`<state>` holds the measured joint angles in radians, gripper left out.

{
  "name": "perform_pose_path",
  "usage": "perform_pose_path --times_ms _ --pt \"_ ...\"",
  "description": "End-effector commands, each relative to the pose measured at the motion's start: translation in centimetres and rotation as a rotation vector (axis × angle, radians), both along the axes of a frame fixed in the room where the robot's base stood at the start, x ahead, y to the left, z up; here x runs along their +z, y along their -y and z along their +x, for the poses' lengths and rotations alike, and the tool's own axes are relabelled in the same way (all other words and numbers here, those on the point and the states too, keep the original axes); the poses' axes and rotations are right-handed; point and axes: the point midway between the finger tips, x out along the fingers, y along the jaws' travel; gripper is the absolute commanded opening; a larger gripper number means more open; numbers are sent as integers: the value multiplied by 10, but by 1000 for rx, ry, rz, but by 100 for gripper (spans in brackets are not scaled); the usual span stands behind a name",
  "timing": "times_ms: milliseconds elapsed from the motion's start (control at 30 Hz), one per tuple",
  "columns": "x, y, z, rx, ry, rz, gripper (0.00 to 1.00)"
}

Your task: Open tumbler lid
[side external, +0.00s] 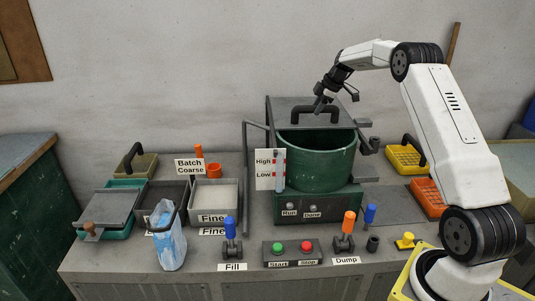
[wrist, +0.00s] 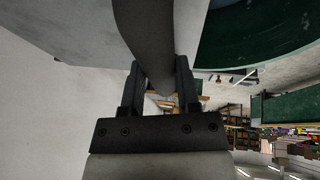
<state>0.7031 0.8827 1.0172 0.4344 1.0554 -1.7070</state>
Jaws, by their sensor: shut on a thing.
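The green tumbler drum (side external: 318,160) stands on a dark green base at the back of the bench, with its mouth showing. Its grey lid (side external: 282,112) is raised and tilted up behind the mouth. A black arched handle (side external: 297,112) is on the lid. My gripper (side external: 319,106) is at the top of this handle. In the wrist view, the dark handle bar (wrist: 148,35) passes between the two fingers of my gripper (wrist: 157,75), which are shut on it. The green drum (wrist: 250,35) also shows there at the upper right.
A High/Low gauge (side external: 270,169) stands left of the drum. Grey bins (side external: 214,194), a blue-and-white bag (side external: 170,240) and a lidded green tray (side external: 108,207) are further left. Fill (side external: 232,245) and Dump (side external: 345,238) levers stand in front. Yellow (side external: 406,160) and orange (side external: 428,197) crates are right.

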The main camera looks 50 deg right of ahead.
Motion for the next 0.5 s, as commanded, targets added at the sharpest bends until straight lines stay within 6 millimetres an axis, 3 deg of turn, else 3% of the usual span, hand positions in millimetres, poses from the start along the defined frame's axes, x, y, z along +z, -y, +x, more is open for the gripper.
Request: perform_pose_path --times_ms 500 --pt "2 13 14 1 5 1 0"
